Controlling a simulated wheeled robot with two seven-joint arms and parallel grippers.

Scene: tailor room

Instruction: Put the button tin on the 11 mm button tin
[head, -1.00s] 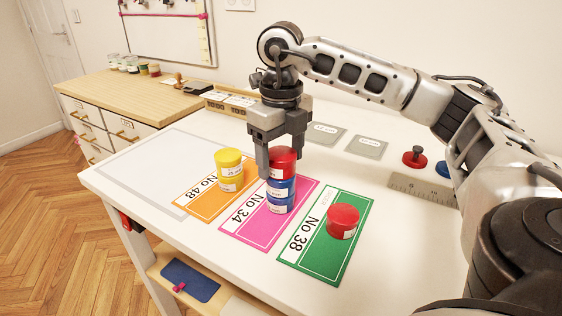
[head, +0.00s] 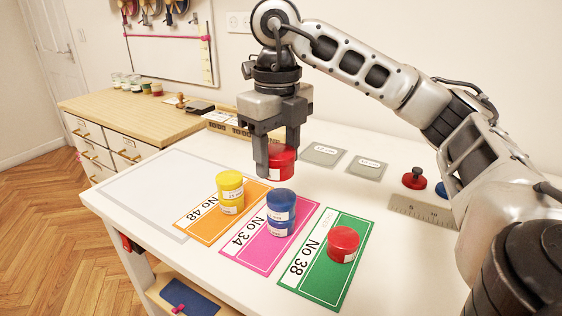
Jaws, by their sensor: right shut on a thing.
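My right gripper (head: 277,160) is shut on a red button tin (head: 281,164), held in the air behind and above the blue stack. Two blue tins, an upper one (head: 281,203) and a lower one (head: 278,228), stand stacked on the pink No 34 card (head: 250,252). A single red tin (head: 343,243) lies on the green No 38 card (head: 313,289). Two yellow tins (head: 230,184) are stacked on the orange No 48 card (head: 195,230). The labels are too small to read surely, so I cannot tell which is the 11 mm tin. My left gripper is out of view.
Grey size plates (head: 322,154) and a ruler (head: 425,210) lie on the white table (head: 160,180). A red-knobbed piece (head: 414,178) stands near the ruler. A wooden cabinet (head: 130,117) adjoins at the back left. The table's left part is clear.

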